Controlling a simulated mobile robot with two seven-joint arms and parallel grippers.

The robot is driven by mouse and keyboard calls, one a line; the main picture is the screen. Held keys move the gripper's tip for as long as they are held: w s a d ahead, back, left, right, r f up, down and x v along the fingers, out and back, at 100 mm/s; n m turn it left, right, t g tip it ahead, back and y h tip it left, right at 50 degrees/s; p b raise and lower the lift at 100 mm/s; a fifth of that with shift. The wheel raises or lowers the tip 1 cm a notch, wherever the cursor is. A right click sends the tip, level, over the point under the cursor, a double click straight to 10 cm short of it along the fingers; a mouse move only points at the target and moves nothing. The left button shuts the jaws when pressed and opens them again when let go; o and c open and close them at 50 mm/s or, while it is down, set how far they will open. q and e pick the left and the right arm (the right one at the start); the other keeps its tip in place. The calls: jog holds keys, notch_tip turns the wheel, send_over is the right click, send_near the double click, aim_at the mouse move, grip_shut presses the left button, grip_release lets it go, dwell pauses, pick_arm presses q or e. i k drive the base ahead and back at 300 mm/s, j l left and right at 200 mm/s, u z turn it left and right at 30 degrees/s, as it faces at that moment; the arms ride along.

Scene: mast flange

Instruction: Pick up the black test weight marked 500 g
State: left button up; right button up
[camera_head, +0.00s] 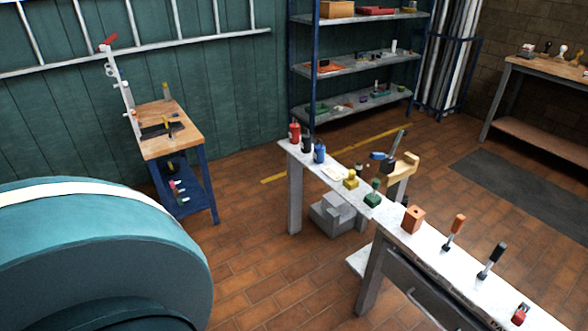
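No marking reading 500 g is legible in the head view. A small dark object (307,143) stands upright on the narrow white-topped bench, between a red bottle-like object (294,133) and a blue one (319,152). It is too small to tell whether it is a weight. A yellow block-shaped piece (350,180) and a dark green one (373,199), each with a knob on top, stand farther along the same top. Neither of my grippers is in view.
A nearer white bench (440,252) holds an orange-brown block (413,219), tools with orange (456,226) and black (492,260) handles, and a red item (520,313). A wooden-topped workbench (158,108) and shelves (350,68) stand behind. Tiled floor (255,240) is clear.

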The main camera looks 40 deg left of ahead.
aim_at(306, 142)
jog(key=u, duration=1.15)
jog(key=i+j, duration=0.3)
jog(key=i, duration=0.2)
jog(key=i+j, duration=0.35)
jog(key=i, duration=0.2)
jog(key=i+j+z, duration=0.1)
jog(key=i+j, duration=0.2)
jog(key=i, duration=0.2)
